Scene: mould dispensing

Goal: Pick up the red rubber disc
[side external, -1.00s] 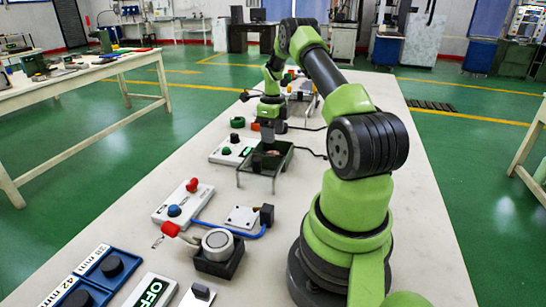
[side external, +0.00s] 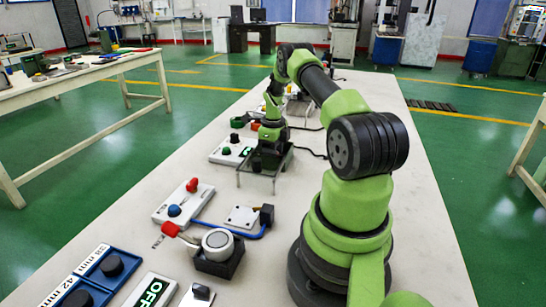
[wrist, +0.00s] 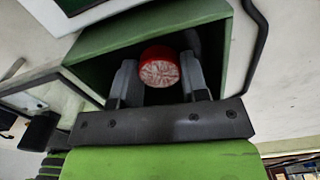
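A red rubber disc (wrist: 159,68) with a pale, mottled top face shows in the wrist view, inside a green open box (wrist: 218,50). My gripper (wrist: 160,72) reaches into the box with one grey finger on each side of the disc. The fingers are apart and very close to its sides; I cannot tell whether they touch it. In the side external view my gripper (side external: 266,166) is low, at the box (side external: 244,168) on thin legs, and it hides the disc there.
A white panel with green and black buttons (side external: 231,151) stands left of the box. Nearer are a panel with red and blue knobs (side external: 184,203), a square plate (side external: 242,217) and a round metal piece on a black block (side external: 218,250).

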